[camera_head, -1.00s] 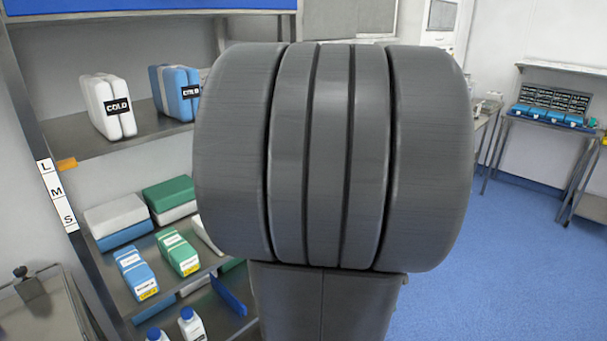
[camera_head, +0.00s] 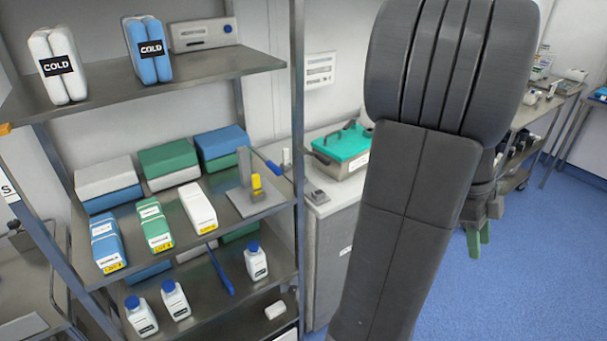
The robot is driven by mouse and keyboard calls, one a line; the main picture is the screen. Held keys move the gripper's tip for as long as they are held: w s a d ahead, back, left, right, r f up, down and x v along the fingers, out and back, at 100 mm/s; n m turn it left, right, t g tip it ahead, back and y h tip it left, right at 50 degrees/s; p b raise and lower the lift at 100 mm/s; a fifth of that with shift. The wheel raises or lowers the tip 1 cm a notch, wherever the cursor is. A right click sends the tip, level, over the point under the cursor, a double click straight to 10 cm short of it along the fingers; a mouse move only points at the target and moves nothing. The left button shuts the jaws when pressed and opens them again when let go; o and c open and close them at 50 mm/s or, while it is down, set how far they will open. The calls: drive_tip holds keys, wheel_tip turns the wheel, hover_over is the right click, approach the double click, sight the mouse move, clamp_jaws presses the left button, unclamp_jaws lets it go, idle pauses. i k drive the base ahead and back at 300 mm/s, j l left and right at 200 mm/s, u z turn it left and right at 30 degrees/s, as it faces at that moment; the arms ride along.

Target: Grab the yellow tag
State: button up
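A small yellow tag-like piece (camera_head: 257,183) stands on a grey metal holder (camera_head: 262,203) at the right end of the rack's middle shelf. Yellow labels also show on the fronts of the blue box (camera_head: 106,245), green box (camera_head: 155,222) and white box (camera_head: 198,208) to its left. My gripper (camera_head: 479,240) shows partly behind my arm at the right, pointing down with two green fingers a little apart. I see nothing between them. It is well to the right of the rack, away from the yellow piece.
The metal rack's upper shelf (camera_head: 190,76) holds cold packs, and a post (camera_head: 298,130) stands right of the yellow piece. White bottles (camera_head: 256,262) stand on the lower shelf. A counter with a teal-lidded box (camera_head: 343,145) is behind. Blue floor (camera_head: 530,250) is clear at right.

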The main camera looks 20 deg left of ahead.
sight(257, 188)
drive_tip(key=i+l+u, duration=0.15)
drive_tip(key=u, duration=0.2)
drive_tip(key=i+l+u, duration=0.15)
drive_tip(key=l+u, duration=0.25)
drive_tip(key=i+l+u, duration=0.1)
drive_tip(key=l+u, duration=0.25)
drive_tip(key=i+j+u, duration=0.15)
drive_tip(key=u, duration=1.4)
drive_tip(key=i+l, duration=0.2)
drive_tip(key=i+u, duration=0.05)
drive_tip(key=i, duration=0.05)
